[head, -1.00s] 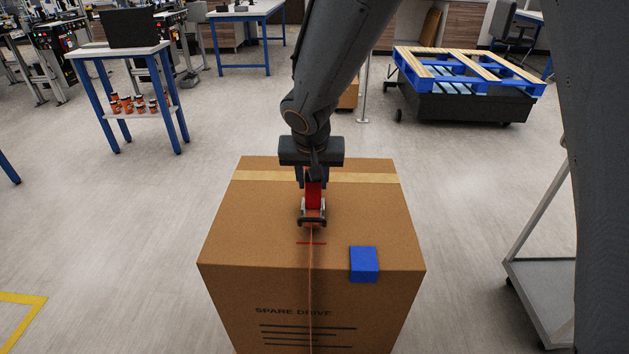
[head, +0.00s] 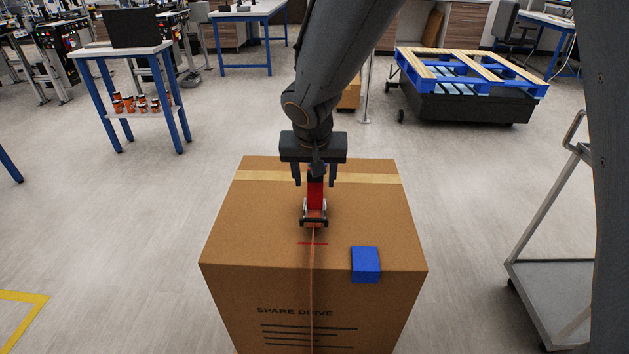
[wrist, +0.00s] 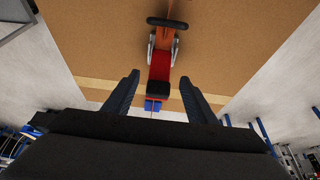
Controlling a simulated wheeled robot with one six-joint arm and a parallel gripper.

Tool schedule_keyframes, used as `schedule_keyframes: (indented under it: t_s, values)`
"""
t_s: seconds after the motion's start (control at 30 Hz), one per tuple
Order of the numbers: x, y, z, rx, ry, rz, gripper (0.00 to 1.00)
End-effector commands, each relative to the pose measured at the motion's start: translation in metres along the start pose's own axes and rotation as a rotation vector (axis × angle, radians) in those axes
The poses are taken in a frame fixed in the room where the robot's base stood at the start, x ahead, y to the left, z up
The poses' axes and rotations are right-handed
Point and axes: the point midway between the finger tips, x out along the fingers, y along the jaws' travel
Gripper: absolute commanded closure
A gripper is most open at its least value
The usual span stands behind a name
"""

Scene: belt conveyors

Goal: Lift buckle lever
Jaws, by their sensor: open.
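A brown carton (head: 250,225) stands in front of me with a strap buckle (head: 313,218) on its top. The buckle has a red lever (head: 315,194) with a black end; the lever also shows in the wrist view (wrist: 160,66). My gripper (head: 315,184) is open above the lever, one finger on each side. In the wrist view my gripper (wrist: 158,86) has the lever's black end (wrist: 158,88) between its spread fingers, with a gap on both sides. The strap (head: 312,290) runs from the buckle down the carton's near face.
A blue corner piece (head: 366,264) sits on the carton's near top edge, right of the strap. A grey cart (head: 545,275) stands to the right. A blue-legged table (head: 125,50) is at the left back.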

Motion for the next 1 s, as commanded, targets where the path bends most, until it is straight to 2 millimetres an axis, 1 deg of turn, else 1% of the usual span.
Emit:
schedule_keyframes:
  t_s: [0.03, 0.2, 0.37, 0.5, 0.8, 0.87, 0.9, 0.97, 1.0]
  values:
    - [-0.010, -0.001, 0.000, 0.000, 0.003, -0.003, 0.48]
    - [-0.036, -0.001, 0.000, 0.000, 0.002, -0.003, 0.48]
    - [-0.053, -0.001, 0.001, 0.000, 0.000, -0.001, 0.48]
    - [-0.059, 0.000, 0.001, -0.001, -0.002, 0.000, 0.48]
    - [-0.059, 0.002, 0.002, 0.000, -0.004, 0.001, 0.48]
    - [-0.059, 0.009, 0.004, 0.002, -0.011, 0.007, 0.48]
    - [-0.059, 0.019, 0.006, 0.005, -0.021, 0.014, 0.48]
    - [-0.058, 0.041, 0.014, 0.008, -0.046, 0.029, 0.48]
    - [-0.058, 0.060, 0.021, 0.012, -0.070, 0.042, 0.48]
